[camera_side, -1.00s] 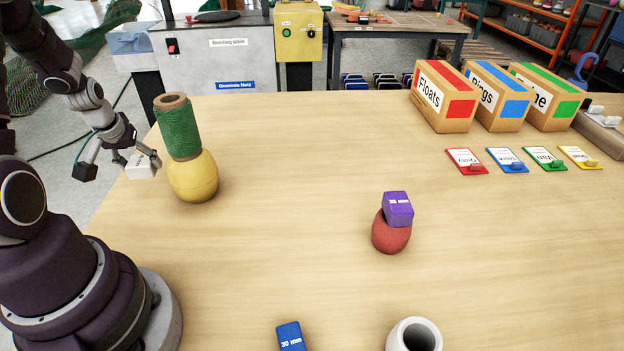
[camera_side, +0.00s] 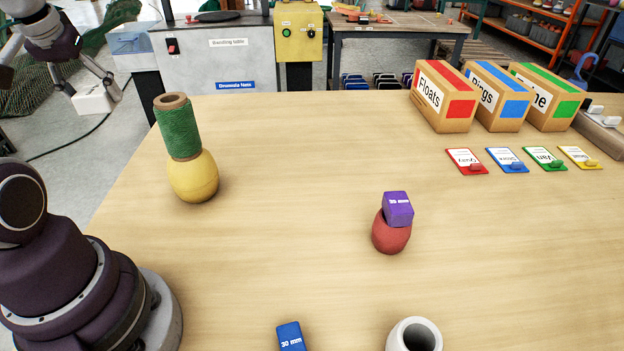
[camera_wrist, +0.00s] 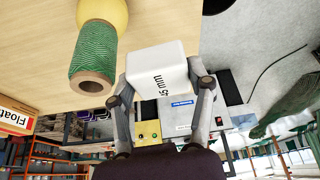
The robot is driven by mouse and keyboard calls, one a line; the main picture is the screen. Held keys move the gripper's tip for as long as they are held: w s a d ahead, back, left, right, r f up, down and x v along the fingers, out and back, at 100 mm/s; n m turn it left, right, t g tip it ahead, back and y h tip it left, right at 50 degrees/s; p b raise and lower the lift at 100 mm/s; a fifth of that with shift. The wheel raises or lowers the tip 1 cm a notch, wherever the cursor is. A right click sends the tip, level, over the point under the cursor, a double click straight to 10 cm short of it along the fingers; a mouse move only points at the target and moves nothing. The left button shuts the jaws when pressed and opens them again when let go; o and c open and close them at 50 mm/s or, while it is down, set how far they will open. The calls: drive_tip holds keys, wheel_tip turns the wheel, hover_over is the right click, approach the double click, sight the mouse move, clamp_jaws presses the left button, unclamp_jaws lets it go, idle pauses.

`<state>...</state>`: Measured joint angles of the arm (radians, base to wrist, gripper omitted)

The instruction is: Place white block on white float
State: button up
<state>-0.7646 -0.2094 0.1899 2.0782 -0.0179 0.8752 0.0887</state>
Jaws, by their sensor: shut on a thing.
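My gripper (camera_side: 92,88) is shut on the white block (camera_side: 93,100) in the upper left of the side view, raised and beyond the table's left edge. In the wrist view the block (camera_wrist: 157,72) sits between both fingers of my gripper (camera_wrist: 160,90), with black lettering on its face. A white, rounded, hollow object (camera_side: 396,338) stands at the bottom edge of the side view, partly cut off, with a dark opening on top; I cannot tell whether it is the white float. My gripper is far from it.
A green twine spool (camera_side: 178,132) stands on a yellow float (camera_side: 193,178). A purple block (camera_side: 398,207) rests on a red float (camera_side: 391,236). A blue block (camera_side: 291,337) lies near the front. Labelled boxes (camera_side: 455,110) and coloured cards (camera_side: 507,160) are at the right.

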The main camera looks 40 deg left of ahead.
drive_tip(key=shift+w+d+r, duration=0.15)
drive_tip(key=shift+r, duration=0.35)
drive_tip(key=shift+w+d+r, duration=0.1)
drive_tip(key=shift+w+r, duration=0.05)
drive_tip(key=shift+r, duration=0.35)
drive_tip(key=w+d+m+t+h, duration=0.15)
drive_tip(key=w+d+m, duration=0.25)
drive_tip(key=d+m, duration=0.45)
drive_tip(key=w+d+m+h, duration=0.3)
drive_tip(key=w+d+m, duration=0.15)
drive_tip(key=d, duration=0.75)
drive_tip(key=s+d+m+g+h, duration=0.3)
drive_tip(key=s+d+m, duration=0.65)
drive_tip(key=d, duration=0.55)
drive_tip(key=m, duration=0.1)
hover_over(428, 340)
drive_tip(key=a, duration=0.1)
drive_tip(key=shift+t, duration=0.25)
drive_tip(key=f, duration=1.2)
drive_tip(key=shift+s+a+f, duration=0.1)
drive_tip(key=shift+s+f, duration=0.2)
drive_tip(key=shift+f, duration=1.8)
